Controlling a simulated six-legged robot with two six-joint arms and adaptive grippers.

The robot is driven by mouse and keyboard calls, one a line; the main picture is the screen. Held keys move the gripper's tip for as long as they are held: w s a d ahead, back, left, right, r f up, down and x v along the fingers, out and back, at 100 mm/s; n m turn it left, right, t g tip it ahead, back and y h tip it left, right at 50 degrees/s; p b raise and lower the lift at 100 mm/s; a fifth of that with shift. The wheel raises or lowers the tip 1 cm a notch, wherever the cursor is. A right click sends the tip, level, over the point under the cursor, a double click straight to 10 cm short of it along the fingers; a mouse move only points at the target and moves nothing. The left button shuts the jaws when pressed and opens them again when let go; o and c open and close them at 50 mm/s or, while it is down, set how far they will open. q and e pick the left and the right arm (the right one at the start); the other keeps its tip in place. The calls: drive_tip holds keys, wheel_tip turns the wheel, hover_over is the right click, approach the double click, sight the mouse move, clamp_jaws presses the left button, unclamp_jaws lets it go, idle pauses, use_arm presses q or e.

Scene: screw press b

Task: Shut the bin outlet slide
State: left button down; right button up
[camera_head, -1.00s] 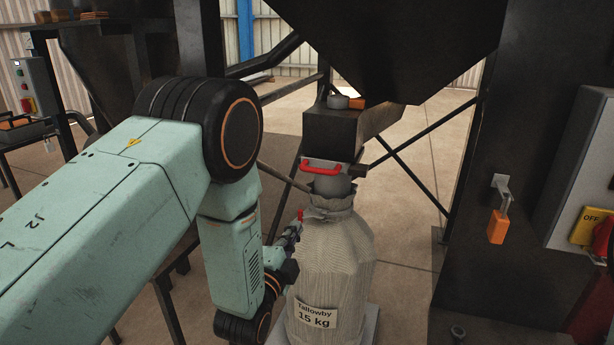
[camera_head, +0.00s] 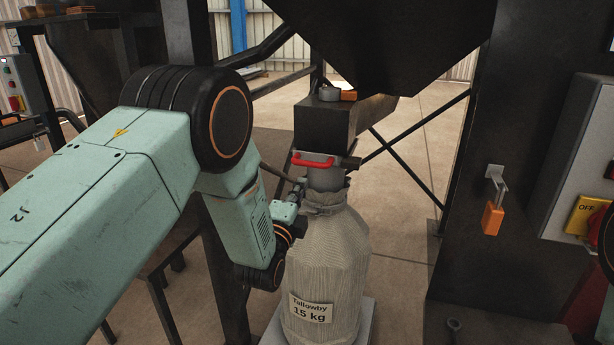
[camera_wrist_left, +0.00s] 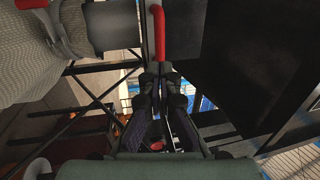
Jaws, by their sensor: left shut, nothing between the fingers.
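The bin outlet slide has a red handle (camera_head: 313,162) across the front of the dark outlet box (camera_head: 322,125), under the black hopper. The same red handle (camera_wrist_left: 159,32) is at the top middle of the left wrist view, beside a grey plate edge. My left gripper (camera_head: 299,188) is just below and left of the handle in the head view, partly hidden by the bag neck. In the left wrist view its fingers (camera_wrist_left: 159,70) are shut and empty, with their tips at the handle's lower end; I cannot tell whether they touch it. My right gripper is out of view.
A filled bag (camera_head: 335,255) labelled Tallowby 15 kg stands under the outlet, its neck around the spout. The hopper (camera_head: 390,40) hangs above. A dark post with an orange padlock (camera_head: 493,217) is at the right. Frame bars cross behind.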

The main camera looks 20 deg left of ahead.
sight(311, 166)
use_arm(q)
drive_tip(key=w, duration=0.3)
drive_tip(key=w+r, duration=0.1)
drive_tip(key=w, duration=0.1)
drive_tip(key=shift+w+b, duration=0.25)
drive_tip(key=shift+b, duration=0.05)
drive_tip(key=shift+w+d+f, duration=0.1)
drive_tip(key=shift+d, duration=0.05)
